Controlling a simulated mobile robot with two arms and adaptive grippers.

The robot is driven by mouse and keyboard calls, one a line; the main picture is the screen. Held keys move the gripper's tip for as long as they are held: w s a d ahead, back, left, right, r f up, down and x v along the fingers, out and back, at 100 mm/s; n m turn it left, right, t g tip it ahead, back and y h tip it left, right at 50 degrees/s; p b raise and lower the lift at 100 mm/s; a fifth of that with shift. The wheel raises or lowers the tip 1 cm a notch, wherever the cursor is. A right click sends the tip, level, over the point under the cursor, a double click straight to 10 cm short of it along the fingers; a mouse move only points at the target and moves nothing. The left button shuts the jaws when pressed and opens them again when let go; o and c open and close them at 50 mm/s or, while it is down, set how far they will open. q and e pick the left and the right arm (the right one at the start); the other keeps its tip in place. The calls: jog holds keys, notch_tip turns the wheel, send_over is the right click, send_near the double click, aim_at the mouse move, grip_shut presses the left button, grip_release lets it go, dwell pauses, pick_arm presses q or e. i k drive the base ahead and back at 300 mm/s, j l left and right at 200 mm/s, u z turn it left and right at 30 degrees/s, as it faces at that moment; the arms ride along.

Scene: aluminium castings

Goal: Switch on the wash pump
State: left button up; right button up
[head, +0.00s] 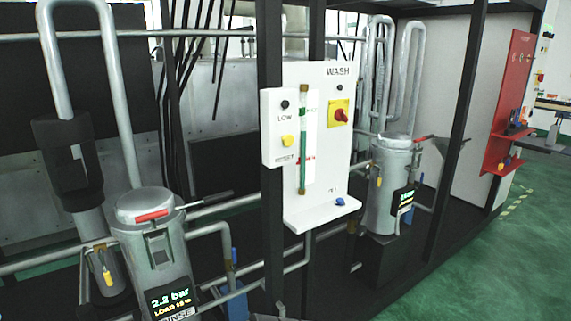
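The white panel marked WASH (321,185) is fixed to a dark post in the middle of the head view. A red switch on a yellow plate (339,114) sits at its upper right; its on or off position is too small to tell. A sight tube with green liquid (303,150) runs down the panel. A smaller white box marked LOW, with a yellow part (287,141), is at the panel's left. A small blue object (340,201) is at the panel's bottom ledge. Neither of my grippers is in view.
A metal canister (150,245) with a 2.2 bar RINSE display stands at front left. Another canister (386,190) with a display stands right of the panel. A dark upright (458,125) and a red tool board (509,95) are further right. Green floor (480,270) is clear at lower right.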

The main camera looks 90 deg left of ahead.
aim_at(340, 115)
jog(key=u, duration=2.55)
